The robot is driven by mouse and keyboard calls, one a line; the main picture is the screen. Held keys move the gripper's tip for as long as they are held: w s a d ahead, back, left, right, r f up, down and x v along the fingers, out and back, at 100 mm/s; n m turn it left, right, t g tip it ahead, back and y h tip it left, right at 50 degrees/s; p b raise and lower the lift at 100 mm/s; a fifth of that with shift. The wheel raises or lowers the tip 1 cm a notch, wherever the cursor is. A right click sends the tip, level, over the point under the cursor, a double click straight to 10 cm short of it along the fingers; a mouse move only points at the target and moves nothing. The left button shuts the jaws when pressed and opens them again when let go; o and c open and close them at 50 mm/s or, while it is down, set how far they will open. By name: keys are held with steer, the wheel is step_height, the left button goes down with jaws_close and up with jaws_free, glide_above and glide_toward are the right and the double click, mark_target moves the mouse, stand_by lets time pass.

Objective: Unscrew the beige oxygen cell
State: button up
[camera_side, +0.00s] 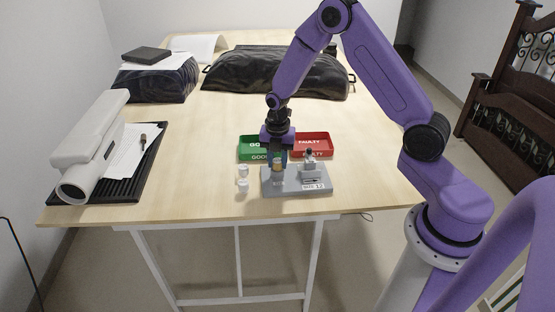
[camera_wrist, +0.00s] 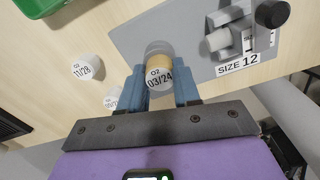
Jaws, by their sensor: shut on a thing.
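The beige oxygen cell (camera_wrist: 158,78), labelled "O2 03/24", is between the blue fingers of my gripper (camera_wrist: 161,88) in the wrist view. The fingers are shut on its sides. In the side view my gripper (camera_side: 277,158) points down at the left part of a grey base (camera_side: 296,190) marked "SIZE 12", and the beige cell (camera_side: 277,178) shows just below it. A greyish round part shows behind the cell in the wrist view. The cell's lower end is hidden, so I cannot tell how it sits in the base.
White cells (camera_side: 242,184) stand left of the base; one (camera_wrist: 86,68) reads "O2 10/28". A grey fitting with a dark knob (camera_side: 310,154) rises from the base's right part. Behind are a green tray (camera_side: 246,157) and a red "FAULTY" tray (camera_side: 325,141).

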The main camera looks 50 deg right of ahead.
steer(key=n, duration=0.5)
steer(key=shift+n, duration=0.4)
steer(key=n, duration=0.4)
steer(key=shift+d+n, duration=0.1)
steer(key=shift+n, duration=0.5)
steer(key=shift+w, duration=0.1)
steer(key=shift+n, duration=0.4)
steer(key=shift+r, duration=0.1)
steer(key=o, duration=0.9)
steer(key=shift+c, duration=0.2)
